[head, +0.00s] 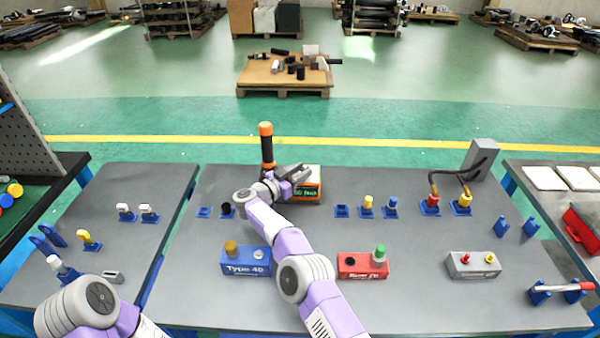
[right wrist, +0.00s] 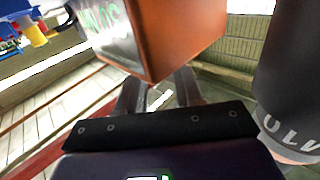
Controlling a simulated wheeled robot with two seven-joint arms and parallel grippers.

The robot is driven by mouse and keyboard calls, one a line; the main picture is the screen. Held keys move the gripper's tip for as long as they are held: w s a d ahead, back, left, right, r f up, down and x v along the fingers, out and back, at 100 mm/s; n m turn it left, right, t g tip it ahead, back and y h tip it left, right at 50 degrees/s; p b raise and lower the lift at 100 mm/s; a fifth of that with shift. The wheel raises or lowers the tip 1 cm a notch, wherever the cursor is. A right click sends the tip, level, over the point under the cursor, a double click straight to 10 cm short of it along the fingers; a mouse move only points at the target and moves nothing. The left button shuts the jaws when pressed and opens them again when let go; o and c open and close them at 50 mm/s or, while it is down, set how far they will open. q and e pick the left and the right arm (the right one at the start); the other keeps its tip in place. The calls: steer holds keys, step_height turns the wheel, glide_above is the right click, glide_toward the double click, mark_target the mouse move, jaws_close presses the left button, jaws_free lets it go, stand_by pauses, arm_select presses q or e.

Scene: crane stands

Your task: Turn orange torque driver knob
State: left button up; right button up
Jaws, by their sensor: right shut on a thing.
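The orange torque driver box (head: 307,184) with a green lit display stands at the back middle of the grey table. Its orange side (right wrist: 165,40) fills the upper middle of the right wrist view. My right gripper (head: 298,179) is at the left part of the box, and its fingers (right wrist: 158,95) are closed in at the box's lower edge. The knob between them is hidden. A black driver with orange ends (head: 266,147) stands upright just left of the box; its dark body (right wrist: 290,75) shows close by at the right wrist view's right edge. My left gripper is out of view.
Blue holders with coloured parts (head: 367,205) stand right of the box. A blue Type 40 box (head: 246,261), a red box (head: 363,265) and a grey box (head: 473,264) stand nearer. A grey post with cables (head: 481,160) is at the back right.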

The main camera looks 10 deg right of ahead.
steer(key=o, duration=1)
steer(key=shift+d, duration=0.1)
steer(key=shift+c, duration=0.2)
steer(key=p+v, duration=0.2)
steer(key=v, duration=0.5)
steer(key=shift+a, duration=0.3)
steer(key=shift+s, duration=0.15)
